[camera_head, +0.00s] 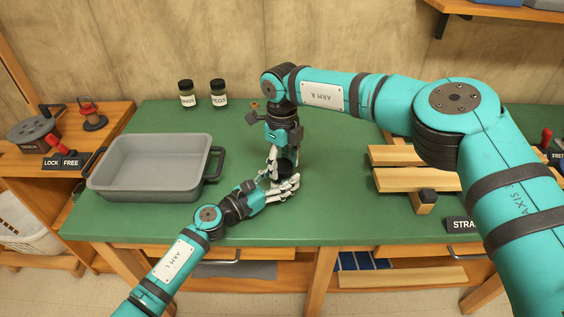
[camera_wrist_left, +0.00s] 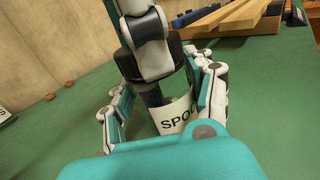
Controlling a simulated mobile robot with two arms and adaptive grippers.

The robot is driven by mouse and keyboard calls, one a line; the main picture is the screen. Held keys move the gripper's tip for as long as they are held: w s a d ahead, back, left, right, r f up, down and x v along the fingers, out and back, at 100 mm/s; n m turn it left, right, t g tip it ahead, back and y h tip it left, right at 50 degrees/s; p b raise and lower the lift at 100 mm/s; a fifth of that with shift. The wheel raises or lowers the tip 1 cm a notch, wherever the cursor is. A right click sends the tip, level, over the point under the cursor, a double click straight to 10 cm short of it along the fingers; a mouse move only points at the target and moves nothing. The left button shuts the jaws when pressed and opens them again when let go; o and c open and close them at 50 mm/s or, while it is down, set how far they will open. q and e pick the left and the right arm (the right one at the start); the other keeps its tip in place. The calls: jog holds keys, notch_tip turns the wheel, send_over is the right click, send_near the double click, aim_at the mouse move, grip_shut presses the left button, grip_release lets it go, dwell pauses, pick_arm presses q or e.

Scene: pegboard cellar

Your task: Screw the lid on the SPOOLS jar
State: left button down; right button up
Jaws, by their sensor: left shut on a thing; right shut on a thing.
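In the head view my left gripper (camera_head: 284,184) reaches in from the lower left. My right gripper (camera_head: 275,163) comes down from above, its fingers shut on a dark round lid (camera_wrist_left: 174,58). The lid is at the jar's mouth; I cannot tell whether it is seated. In the head view the fingers hide most of the jar and lid.
A grey tray (camera_head: 150,186) with dark handles stands left on the green bench (camera_head: 330,215). Two dark-lidded jars, one (camera_head: 187,94) beside the other (camera_head: 218,93), stand at the back. Wooden slats (camera_head: 405,178) lie to the right. Small brown pieces (camera_wrist_left: 69,84) lie behind the jar.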

jog(key=shift+m, duration=0.6)
jog(key=o, duration=1.3)
jog(key=shift+r, duration=2.3)
jog(key=shift+c, duration=0.3)
jog(key=shift+s+a+r+n, duration=0.1)
jog(key=shift+a+r+n, duration=0.1)
jog(key=shift+n, duration=0.1)
jog(key=shift+a+r+n, duration=0.2)
jog(key=shift+r+n, duration=0.35)
jog(key=shift+n, duration=0.25)
jog(key=shift+d+r+n, duration=0.2)
jog(key=shift+r+n, duration=0.3)
jog(key=shift+d+r+n, duration=0.2)
jog(key=shift+r+n, duration=0.25)
jog(key=shift+n, duration=0.05)
